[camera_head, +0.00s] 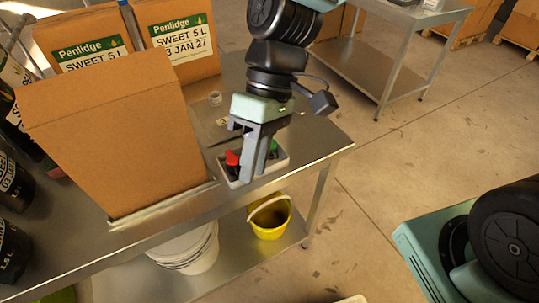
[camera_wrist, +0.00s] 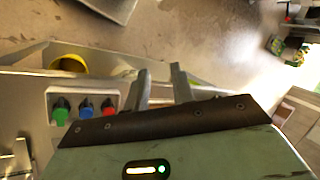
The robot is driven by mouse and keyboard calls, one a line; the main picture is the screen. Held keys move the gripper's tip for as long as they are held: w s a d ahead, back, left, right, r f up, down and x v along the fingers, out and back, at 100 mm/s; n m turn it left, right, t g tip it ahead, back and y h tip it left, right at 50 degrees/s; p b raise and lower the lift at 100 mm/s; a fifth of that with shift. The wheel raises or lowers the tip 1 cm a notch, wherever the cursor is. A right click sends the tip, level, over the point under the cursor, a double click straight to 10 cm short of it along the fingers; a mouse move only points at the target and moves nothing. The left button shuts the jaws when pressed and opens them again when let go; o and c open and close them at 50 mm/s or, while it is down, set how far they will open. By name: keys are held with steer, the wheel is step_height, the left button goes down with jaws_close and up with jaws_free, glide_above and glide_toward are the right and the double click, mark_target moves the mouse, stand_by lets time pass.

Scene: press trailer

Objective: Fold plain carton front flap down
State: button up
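The plain brown carton (camera_head: 118,145) stands on the metal table at the left of the head view. A fold line crosses its front near the top, and the panel above it, which looks like the front flap (camera_head: 95,88), stands up. The inside of the carton is hidden. My gripper (camera_head: 254,178) is to the right of the carton and apart from it, pointing down over a control box. In the wrist view the two fingers of my gripper (camera_wrist: 160,76) are apart with nothing between them. The carton does not show clearly in the wrist view.
The control box (camera_wrist: 53,103) has green, blue and red knobs close to my fingers. Two Penlidge-labelled cartons (camera_head: 180,45) stand behind the plain one. Dark bottles (camera_head: 14,180) crowd the left. A yellow bucket (camera_head: 270,218) sits on the lower shelf. Floor right of the table is open.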

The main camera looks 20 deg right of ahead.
steer(key=shift+s+d+r+m+t+h+p, duration=0.15)
steer(key=shift+s+d+r+t+h, duration=0.15)
steer(key=shift+s+d+t+h, duration=0.2)
steer(key=shift+s+d+r+m+t+h+p, duration=0.15)
steer(key=shift+s+d+r+t+h, duration=0.15)
steer(key=shift+s+d+t, duration=0.2)
